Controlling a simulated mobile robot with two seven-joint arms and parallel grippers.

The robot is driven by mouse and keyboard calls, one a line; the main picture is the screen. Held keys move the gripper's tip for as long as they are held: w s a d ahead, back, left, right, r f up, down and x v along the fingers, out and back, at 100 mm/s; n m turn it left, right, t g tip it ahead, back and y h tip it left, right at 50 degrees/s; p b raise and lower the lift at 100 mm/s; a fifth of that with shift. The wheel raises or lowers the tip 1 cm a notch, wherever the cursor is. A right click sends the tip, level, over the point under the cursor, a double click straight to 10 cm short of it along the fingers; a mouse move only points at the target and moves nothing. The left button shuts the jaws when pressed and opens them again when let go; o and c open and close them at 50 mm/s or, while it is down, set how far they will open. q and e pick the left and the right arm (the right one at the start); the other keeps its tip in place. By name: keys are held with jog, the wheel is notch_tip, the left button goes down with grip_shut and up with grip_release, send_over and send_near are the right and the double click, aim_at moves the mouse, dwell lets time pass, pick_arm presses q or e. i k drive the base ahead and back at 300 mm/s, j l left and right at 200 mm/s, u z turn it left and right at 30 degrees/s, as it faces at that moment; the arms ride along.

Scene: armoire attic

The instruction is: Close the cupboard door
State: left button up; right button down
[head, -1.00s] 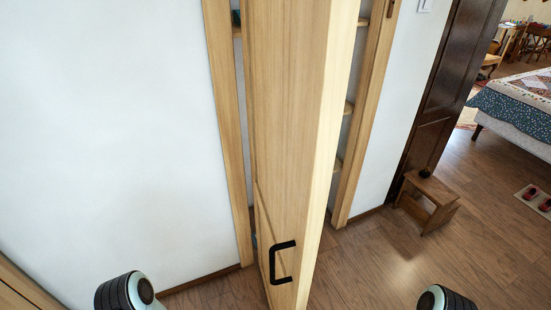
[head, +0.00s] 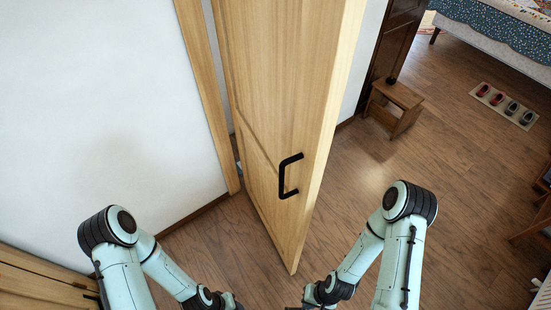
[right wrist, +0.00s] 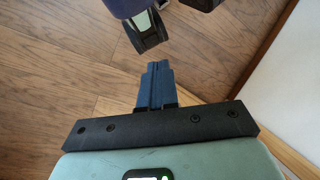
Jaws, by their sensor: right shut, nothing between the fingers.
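The cupboard door (head: 275,95) is a tall light-wood panel standing open, jutting out from the wall in the head view. Its black handle (head: 289,176) is on the face turned to the left, near the free edge. My right gripper (head: 296,307) is at the bottom edge of the head view, below the door's lower corner and apart from the handle. In the right wrist view its blue fingers (right wrist: 157,80) are together and empty over the floor. My left gripper (head: 232,303) is low at the bottom edge, partly cut off; its jaws are unclear. The cupboard's inside is mostly hidden behind the door.
A light-wood frame post (head: 207,95) borders the white wall on the left. A small wooden stool (head: 395,105) stands on the floor right of the door. Shoes on a mat (head: 505,104) and a bed (head: 500,35) are farther right. Wood floor around the door is clear.

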aim_at(287, 64)
jog(key=j+z, duration=0.4)
jog(key=j, duration=0.35)
jog(key=j+z, duration=0.45)
jog(key=j, duration=0.3)
jog(key=i+l, duration=0.4)
jog(key=l, duration=0.1)
